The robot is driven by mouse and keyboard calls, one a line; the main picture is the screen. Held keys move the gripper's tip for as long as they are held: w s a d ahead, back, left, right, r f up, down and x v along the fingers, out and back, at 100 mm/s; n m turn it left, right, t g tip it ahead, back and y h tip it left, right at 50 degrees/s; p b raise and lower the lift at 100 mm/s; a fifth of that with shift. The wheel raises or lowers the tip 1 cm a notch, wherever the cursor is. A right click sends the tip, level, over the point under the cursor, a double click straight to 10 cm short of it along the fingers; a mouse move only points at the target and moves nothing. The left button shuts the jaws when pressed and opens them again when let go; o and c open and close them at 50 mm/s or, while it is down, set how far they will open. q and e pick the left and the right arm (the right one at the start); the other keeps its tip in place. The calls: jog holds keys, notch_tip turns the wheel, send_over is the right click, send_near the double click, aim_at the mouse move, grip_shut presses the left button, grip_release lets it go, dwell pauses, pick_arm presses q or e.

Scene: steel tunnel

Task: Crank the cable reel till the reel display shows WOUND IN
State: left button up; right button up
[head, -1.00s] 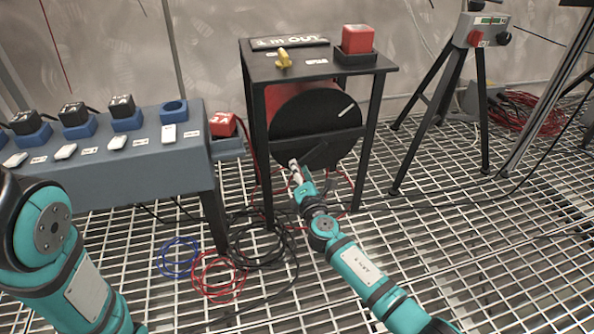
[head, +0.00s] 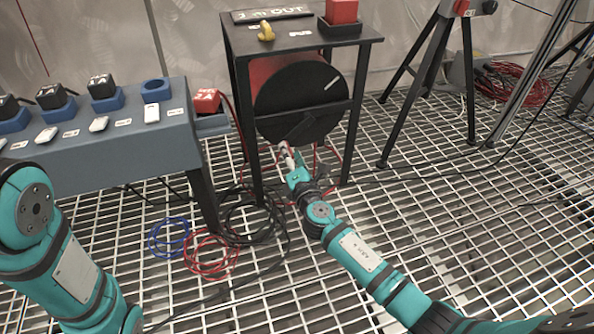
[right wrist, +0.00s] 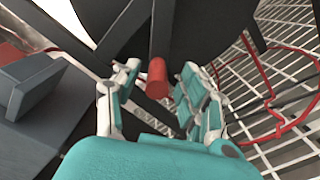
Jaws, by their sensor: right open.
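The cable reel (head: 290,98) is a black disc with a white line on its upper right, with red behind it, inside a black stand. A dark crank arm lies across its lower part. The reel display (head: 274,13) on top of the stand ends in "OUT". My right gripper (head: 286,154) is low in front of the reel. In the right wrist view, its fingers (right wrist: 160,82) are open, with the red crank handle (right wrist: 157,78) between or just beyond the tips; contact cannot be told. My left arm shows at the left, but its gripper is out of view.
A yellow knob (head: 266,32) and a red block (head: 342,12) sit on the stand (head: 300,42). A grey bench (head: 120,135) with blue holders is at the left. Cable coils (head: 212,252) lie on the grating floor. A black tripod (head: 430,90) stands at the right.

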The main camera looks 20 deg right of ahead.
jog(key=s, duration=0.8)
jog(key=shift+s+d, duration=0.15)
jog(key=shift+s, duration=0.25)
